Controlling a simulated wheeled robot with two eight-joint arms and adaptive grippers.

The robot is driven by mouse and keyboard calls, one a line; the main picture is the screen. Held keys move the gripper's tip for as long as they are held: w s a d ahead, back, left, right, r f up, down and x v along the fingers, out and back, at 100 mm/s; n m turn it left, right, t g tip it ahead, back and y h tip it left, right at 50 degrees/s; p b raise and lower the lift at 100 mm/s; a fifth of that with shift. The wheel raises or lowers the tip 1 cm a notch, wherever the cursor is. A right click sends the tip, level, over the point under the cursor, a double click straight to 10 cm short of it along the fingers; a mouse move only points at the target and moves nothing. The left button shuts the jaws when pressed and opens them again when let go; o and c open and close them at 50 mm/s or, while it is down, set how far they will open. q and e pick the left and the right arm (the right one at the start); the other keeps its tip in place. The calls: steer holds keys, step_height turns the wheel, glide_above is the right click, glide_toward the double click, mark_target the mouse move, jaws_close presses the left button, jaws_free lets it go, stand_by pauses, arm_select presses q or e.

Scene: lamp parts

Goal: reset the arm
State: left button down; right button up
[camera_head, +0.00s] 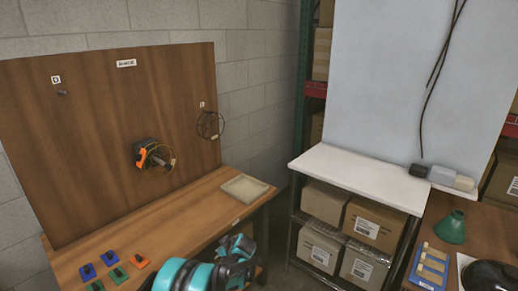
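Teal and black links of my own arm show at the bottom centre, in front of the wooden bench. I cannot make out gripper fingers on them. No second arm shows. A green cone-shaped lampshade (451,227) stands on the brown table at the right. A dark round part (490,276) is cut off by the bottom right corner; a white edge shows beside it. A blue tray (430,268) with light yellowish pieces lies left of it.
A wooden bench (190,222) with a pegboard-like back panel (100,120) holds a shallow beige tray (245,188) and several coloured blocks (112,257). An orange and dark tool (148,155) hangs on the panel. A white-topped rack (360,177) holds several cardboard boxes (325,203).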

arm_select(q)
steer(key=s+a+r+m+h, duration=0.25)
steer(key=s+r+m, duration=0.25)
steer(key=s+r, duration=1.25)
steer(key=s+d+m+h, duration=0.2)
steer(key=s+m, duration=0.3)
steer(key=s, duration=1.8)
steer(key=shift+s+d+r+m+h, duration=0.15)
steer(key=shift+s+d+m+h, duration=0.2)
steer(key=shift+h, duration=0.2)
